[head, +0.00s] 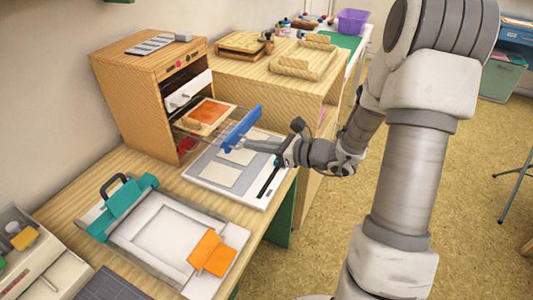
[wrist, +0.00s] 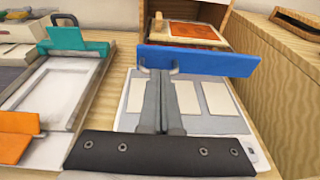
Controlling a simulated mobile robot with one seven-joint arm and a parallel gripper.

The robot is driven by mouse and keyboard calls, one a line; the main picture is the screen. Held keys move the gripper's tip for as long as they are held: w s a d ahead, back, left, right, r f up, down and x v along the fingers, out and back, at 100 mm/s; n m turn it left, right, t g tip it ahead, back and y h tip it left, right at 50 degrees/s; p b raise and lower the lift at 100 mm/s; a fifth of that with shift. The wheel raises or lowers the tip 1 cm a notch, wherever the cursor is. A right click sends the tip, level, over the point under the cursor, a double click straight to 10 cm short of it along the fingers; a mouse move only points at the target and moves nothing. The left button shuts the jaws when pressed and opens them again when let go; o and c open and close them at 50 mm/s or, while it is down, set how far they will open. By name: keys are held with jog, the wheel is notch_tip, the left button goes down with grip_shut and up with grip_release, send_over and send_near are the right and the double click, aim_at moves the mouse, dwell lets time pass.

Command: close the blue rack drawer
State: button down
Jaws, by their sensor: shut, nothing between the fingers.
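The wooden rack (head: 128,88) stands on the table against the wall. Its drawer is out, with a blue front panel (head: 242,128) held clear of the rack's face. An orange inkpad in a wooden frame (head: 208,113) lies in the drawer behind the panel. In the wrist view the blue panel (wrist: 215,62) crosses the upper middle, with the orange pad (wrist: 193,32) beyond it. My gripper (head: 250,146) is shut and empty, at the outer side of the panel. In the wrist view its fingertips (wrist: 158,74) overlap the panel's lower left part near a small handle; I cannot tell whether they touch.
A white drawer front (head: 188,90) sits above the blue drawer. A white board with pale cards (head: 205,182) lies below the drawer. A teal-clamped press (head: 125,207) and an orange folded piece (head: 211,253) are nearer. A wooden cabinet (head: 262,82) stands right of the rack.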

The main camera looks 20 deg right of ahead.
aim_at(200, 125)
jog(key=r+x, duration=0.1)
jog(key=x, duration=0.4)
jog(key=r+b+x, duration=0.1)
jog(key=x, duration=0.5)
jog(key=a+r+b+x, duration=0.1)
jog(key=r+x, duration=0.1)
jog(key=x, duration=0.3)
jog(key=shift+w+a+f, duration=0.15)
jog(key=shift+w+a, duration=0.15)
jog(key=shift+w, duration=0.05)
jog(key=shift+w+a, duration=0.15)
jog(key=shift+a+r, duration=0.1)
jog(key=shift+r, duration=0.2)
